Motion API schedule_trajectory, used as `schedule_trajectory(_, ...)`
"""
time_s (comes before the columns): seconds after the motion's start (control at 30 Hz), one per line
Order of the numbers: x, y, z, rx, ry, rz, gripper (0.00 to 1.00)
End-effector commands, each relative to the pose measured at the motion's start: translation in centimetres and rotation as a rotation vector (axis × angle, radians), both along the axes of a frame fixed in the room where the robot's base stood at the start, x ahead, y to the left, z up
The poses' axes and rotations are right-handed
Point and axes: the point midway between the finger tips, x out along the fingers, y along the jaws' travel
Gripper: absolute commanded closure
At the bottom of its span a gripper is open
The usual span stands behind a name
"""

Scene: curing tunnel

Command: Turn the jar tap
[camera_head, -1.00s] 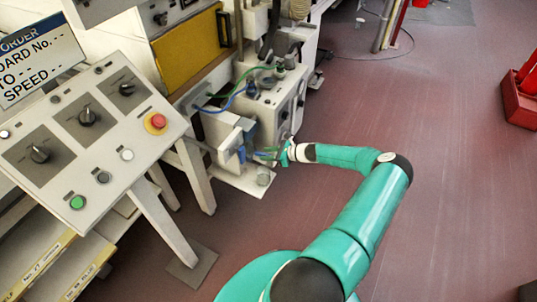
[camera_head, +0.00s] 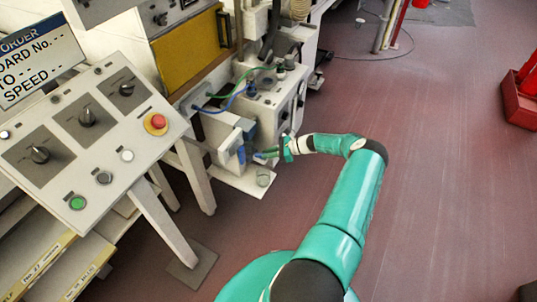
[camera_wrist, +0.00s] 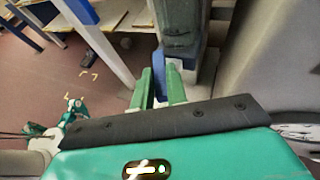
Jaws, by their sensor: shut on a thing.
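The small blue fitting that I take for the jar tap (camera_head: 242,154) is at the front of the white machine in the head view.
A sloped control panel (camera_head: 88,125) with knobs and a red button stands left of the machine, on white legs. Blue and green hoses (camera_head: 232,97) run above my gripper. A red bin (camera_head: 520,100) is far right. The floor between is clear.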

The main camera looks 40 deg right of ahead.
Motion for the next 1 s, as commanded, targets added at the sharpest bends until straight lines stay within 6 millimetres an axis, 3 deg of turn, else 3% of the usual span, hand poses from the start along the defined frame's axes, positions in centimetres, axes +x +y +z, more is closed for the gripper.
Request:
schedule_trajectory(0.43,0.38,-0.42,-0.05,-0.003,0.001,0.211,1.0)
schedule_trajectory(1.0,0.37,-0.53,-0.02,-0.002,0.001,0.245,1.0)
